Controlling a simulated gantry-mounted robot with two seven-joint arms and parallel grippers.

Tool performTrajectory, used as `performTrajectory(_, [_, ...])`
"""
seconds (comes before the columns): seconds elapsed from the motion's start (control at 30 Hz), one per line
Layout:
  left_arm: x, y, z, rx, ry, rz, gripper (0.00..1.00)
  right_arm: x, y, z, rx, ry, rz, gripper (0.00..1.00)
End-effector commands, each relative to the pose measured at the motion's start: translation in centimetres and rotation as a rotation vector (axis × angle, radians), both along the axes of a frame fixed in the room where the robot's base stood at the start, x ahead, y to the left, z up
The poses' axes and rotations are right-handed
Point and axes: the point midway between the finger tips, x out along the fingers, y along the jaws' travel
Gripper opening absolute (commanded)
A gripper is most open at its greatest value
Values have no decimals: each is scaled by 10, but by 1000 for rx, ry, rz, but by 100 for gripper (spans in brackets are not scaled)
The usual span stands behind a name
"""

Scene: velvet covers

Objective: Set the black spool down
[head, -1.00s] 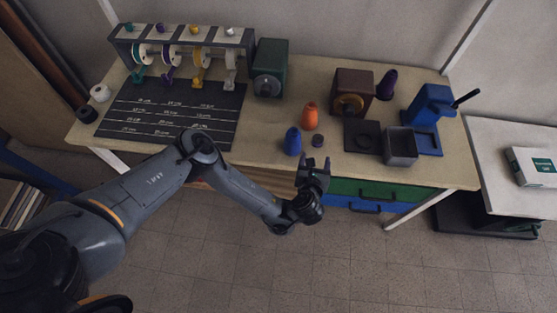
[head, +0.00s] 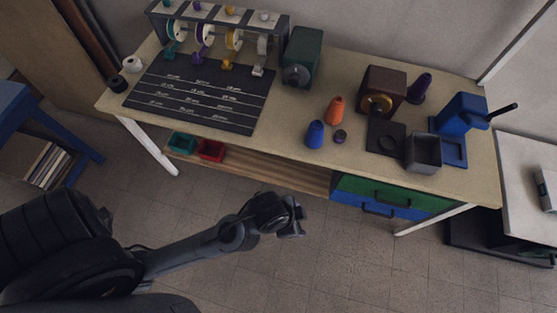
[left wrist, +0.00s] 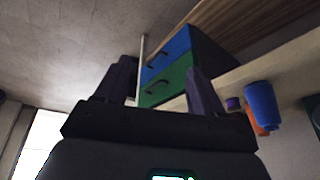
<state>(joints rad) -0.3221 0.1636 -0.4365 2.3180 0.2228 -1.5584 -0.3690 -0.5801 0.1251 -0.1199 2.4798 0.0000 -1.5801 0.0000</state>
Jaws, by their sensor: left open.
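A black spool (head: 115,84) rests on the wooden table at its left end, next to a white spool (head: 132,64). A small dark round piece (head: 340,136) stands near the front edge, beside a blue cone (head: 314,134) and an orange cone (head: 335,110). My left gripper (head: 293,216) is in front of the table and apart from it, below the tabletop. In the left wrist view it (left wrist: 162,82) is open, with nothing between the fingers. My right gripper is not in view.
A green box (head: 301,56), brown machine (head: 383,90), purple cone (head: 420,87), grey bin (head: 423,153) and blue crank device (head: 460,115) stand on the table. Green and blue drawers (head: 385,195) hang below.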

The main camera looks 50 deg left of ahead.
Motion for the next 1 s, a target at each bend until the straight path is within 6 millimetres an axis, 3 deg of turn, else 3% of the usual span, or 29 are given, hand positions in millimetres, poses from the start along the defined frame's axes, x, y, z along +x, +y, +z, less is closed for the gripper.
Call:
performTrajectory(0.1, [-26,48,-1,-14,53,210,68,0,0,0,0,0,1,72])
performTrajectory(0.3, [-51,93,0,-1,86,401,74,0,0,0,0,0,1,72])
performTrajectory(0.43, [-56,101,1,3,91,436,74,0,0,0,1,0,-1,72])
performTrajectory(0.83, [-55,101,1,3,89,435,74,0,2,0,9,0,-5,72])
performTrajectory(1.0, [-34,92,6,13,19,365,74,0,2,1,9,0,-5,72])
